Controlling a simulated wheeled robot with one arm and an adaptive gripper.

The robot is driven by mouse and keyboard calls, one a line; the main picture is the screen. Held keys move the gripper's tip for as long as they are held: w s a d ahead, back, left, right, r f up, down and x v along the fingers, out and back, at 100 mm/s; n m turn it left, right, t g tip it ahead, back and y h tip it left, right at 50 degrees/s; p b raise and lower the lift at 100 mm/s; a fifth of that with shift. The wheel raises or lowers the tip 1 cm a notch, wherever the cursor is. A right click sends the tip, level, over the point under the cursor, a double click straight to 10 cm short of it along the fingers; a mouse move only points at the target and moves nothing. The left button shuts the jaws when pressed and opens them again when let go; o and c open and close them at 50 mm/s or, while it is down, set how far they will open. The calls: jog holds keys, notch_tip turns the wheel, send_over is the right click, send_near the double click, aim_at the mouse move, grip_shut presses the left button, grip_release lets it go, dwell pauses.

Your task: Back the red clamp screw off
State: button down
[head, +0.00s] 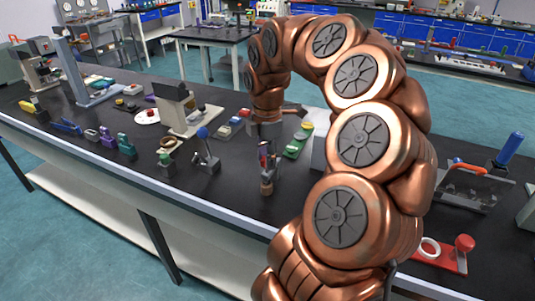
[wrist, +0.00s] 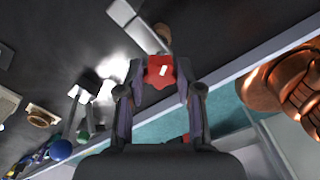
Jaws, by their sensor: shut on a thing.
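The red clamp screw shows in the wrist view as a lobed red knob (wrist: 160,72) with a pale mark on its top. My gripper (wrist: 160,82) has its two fingertips closed on opposite sides of this knob. In the head view my gripper (head: 267,160) points down over the near part of the dark bench, with a little red showing at its fingers. A small brown piece (head: 267,187) stands just below the fingertips. The knob's shaft and what it threads into are hidden.
A blue-knobbed lever device (head: 207,155) stands left of my gripper. A green tool (head: 298,142) lies behind to the right. A red bracket with a white ring (head: 440,255) lies at the right. The bench's front edge (head: 200,205) is close.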

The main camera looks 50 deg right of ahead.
jog(key=n+p, duration=0.2)
jog(key=shift+r+n, duration=0.2)
jog(key=shift+n, duration=0.2)
jog(key=shift+f+n+p, duration=0.25)
jog(key=shift+n+p, duration=0.25)
jog(key=shift+n, duration=0.5)
jog(key=shift+r, duration=0.1)
jog(key=shift+r+n+p, duration=0.1)
jog(key=shift+n+p, duration=0.4)
jog(key=shift+p, duration=0.1)
jog(key=c, duration=0.8)
grip_release()
jog(key=shift+f+n, duration=0.2)
jog(key=shift+n, duration=0.2)
jog(key=shift+c, duration=0.2)
